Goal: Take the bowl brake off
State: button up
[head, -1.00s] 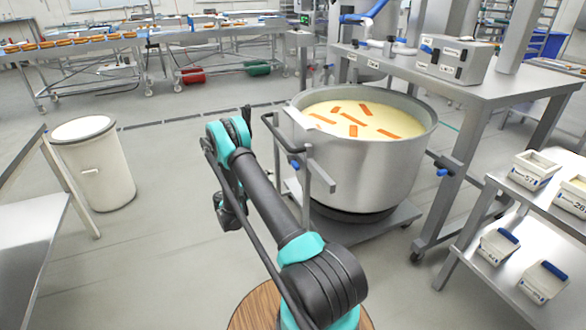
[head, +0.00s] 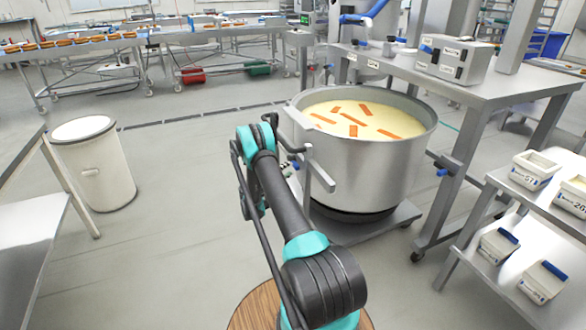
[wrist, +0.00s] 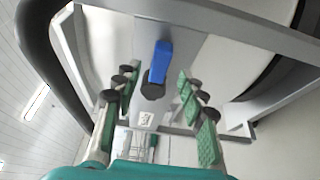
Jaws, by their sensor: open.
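The bowl brake is a blue lever (wrist: 160,60) on a dark round pivot, fixed to a grey upright plate; it shows in the wrist view, upper middle. The lever stands near upright, tilted slightly. My gripper (wrist: 157,112) is open, its green-padded fingers spread left and right of the lever's line, with nothing between the pads that I can see touching. In the head view my arm's end is beside the bowl's trolley frame (head: 318,172) and mostly hides the brake. The large steel bowl (head: 365,165) stands on its trolley, filled with pale batter and orange strips.
A steel bench (head: 480,80) with a control box (head: 455,60) is behind the bowl. A shelf with white bins (head: 536,170) is at the right. A white barrel (head: 95,165) stands left. The floor between barrel and bowl is clear.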

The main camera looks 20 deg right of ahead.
aim_at(294, 166)
jog(key=shift+x, duration=2.2)
grip_shut()
